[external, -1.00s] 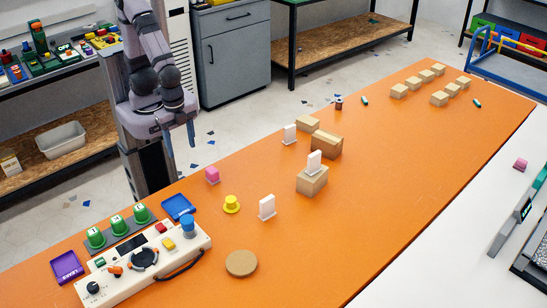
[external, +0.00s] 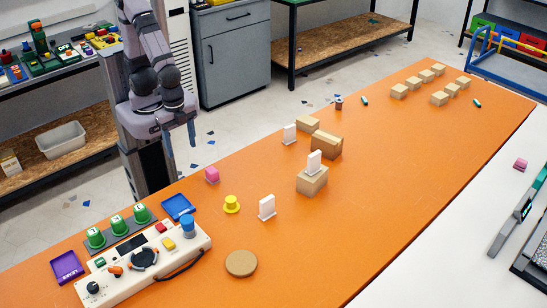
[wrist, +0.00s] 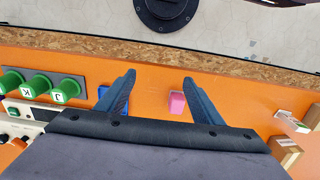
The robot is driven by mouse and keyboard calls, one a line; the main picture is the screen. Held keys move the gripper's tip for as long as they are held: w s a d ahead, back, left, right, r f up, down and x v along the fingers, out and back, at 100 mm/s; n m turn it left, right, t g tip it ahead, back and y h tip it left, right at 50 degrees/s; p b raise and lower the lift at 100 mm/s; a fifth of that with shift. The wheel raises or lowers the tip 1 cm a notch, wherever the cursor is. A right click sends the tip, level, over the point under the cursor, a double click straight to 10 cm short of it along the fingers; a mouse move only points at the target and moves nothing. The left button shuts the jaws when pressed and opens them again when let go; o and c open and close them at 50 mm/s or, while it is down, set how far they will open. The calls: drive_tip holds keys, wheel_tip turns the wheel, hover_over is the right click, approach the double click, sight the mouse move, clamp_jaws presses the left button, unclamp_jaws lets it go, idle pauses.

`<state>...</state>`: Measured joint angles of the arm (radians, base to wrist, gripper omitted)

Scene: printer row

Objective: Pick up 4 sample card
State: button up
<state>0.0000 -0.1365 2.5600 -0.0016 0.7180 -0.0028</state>
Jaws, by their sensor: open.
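Three white upright cards stand on the orange table (external: 400,150). One card (external: 267,206) is at the front middle, one (external: 289,133) farther back, and one (external: 314,161) on a cardboard box (external: 312,181). No number is readable on them. A white card (wrist: 290,121) also shows at the right of the wrist view. My gripper (wrist: 158,77) is open with nothing between its fingers. In the external view my gripper (external: 182,148) hangs at the table's back edge, apart from the cards.
A pink block (external: 212,174), a yellow hat-shaped piece (external: 231,204) and a blue tray (external: 178,206) are close by. A control panel (external: 150,262) with green cups (external: 118,224) fills the left end. Boxes (external: 326,144) stand mid-table; several small blocks (external: 440,98) are at the far end.

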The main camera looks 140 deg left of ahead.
wheel_tip(320, 180, up, 5)
drive_tip(key=w+a+r+n+t+y+b, duration=0.15)
drive_tip(key=w+a+t, duration=0.25)
drive_tip(key=w+a, duration=0.55)
drive_tip(key=w+a+r+t+y+b, duration=0.1)
drive_tip(key=w+a+r+t+y, duration=0.3)
drive_tip(key=a, duration=1.1)
drive_tip(key=w+a+r+t+y+b, duration=0.1)
drive_tip(key=w+a+t+b, duration=0.15)
drive_tip(key=w+a, duration=0.75)
drive_tip(key=m+t+h+b, duration=0.2)
drive_tip(key=m+t+h, duration=0.1)
drive_tip(key=h, duration=0.5)
hover_over(290, 134)
drive_tip(key=s+a, duration=0.1)
drive_tip(key=s, duration=0.3)
wheel_tip(290, 134, down, 7)
drive_tip(key=shift+n, duration=0.25)
wheel_tip(290, 134, down, 10)
drive_tip(key=shift+f, duration=0.6)
drive_tip(key=shift+p+x, duration=0.8)
drive_tip(key=shift+x, duration=2.9)
